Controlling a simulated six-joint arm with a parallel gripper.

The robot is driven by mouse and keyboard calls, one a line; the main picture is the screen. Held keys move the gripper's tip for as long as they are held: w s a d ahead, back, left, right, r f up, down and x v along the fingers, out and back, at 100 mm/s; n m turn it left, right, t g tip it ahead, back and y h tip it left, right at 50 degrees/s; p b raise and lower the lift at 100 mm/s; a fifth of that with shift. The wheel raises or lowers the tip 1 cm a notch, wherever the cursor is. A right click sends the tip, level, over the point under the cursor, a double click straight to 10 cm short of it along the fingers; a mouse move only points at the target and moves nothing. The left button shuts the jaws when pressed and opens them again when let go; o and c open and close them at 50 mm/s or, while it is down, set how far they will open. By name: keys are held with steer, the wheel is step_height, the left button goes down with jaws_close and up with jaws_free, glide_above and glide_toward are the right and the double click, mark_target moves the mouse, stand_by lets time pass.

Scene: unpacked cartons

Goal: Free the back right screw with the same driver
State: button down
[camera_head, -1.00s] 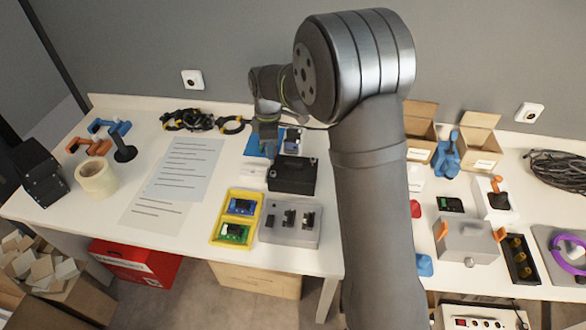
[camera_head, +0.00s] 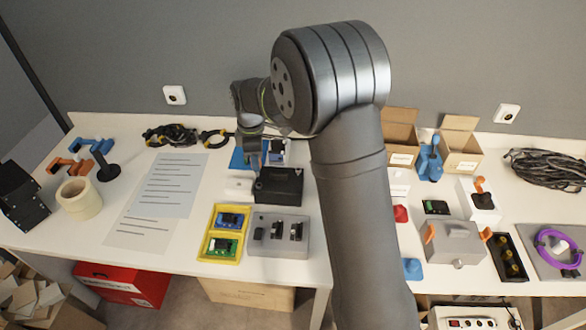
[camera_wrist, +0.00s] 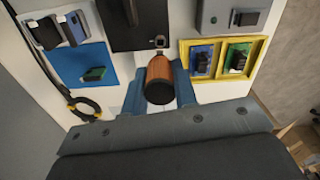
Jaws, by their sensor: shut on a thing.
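My gripper (camera_wrist: 160,84) shows in the wrist view with blue fingers shut around the orange-brown handle of a driver (camera_wrist: 160,76). The driver's narrow end points toward the edge of the black box (camera_wrist: 134,22) at the top of that view. I cannot tell whether the tip touches anything. In the head view the black box (camera_head: 279,186) sits mid-table, and my gripper (camera_head: 253,148) is behind it, over the blue mat (camera_head: 236,160), partly hidden by my wrist. The back right screw cannot be made out in either view.
A yellow tray (camera_head: 208,248) with blue and green boards and a grey box (camera_head: 262,248) stand in front of the black box. Paper sheets (camera_head: 168,190) lie left.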

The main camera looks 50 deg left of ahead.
mark_target(298, 171)
steer(key=shift+w+m, duration=0.65)
steer(key=shift+m, duration=0.15)
steer(key=shift+w+d+f+m, duration=0.3)
steer(key=shift+w+d+m, duration=0.15)
steer(key=shift+w+m, duration=1.85)
steer(key=shift+w+d+f+m, duration=0.45)
steer(key=shift+w+m, duration=1.3)
steer(key=shift+m, duration=1.1)
steer(key=shift+w+d+f+m, duration=0.2)
steer(key=shift+w+d+m, duration=0.3)
steer(key=shift+w+m, duration=1.8)
steer(key=shift+s+f+m, duration=0.15)
steer(key=shift+f, duration=0.5)
steer(key=shift+s+f+m, duration=0.1)
steer(key=shift+f, duration=0.55)
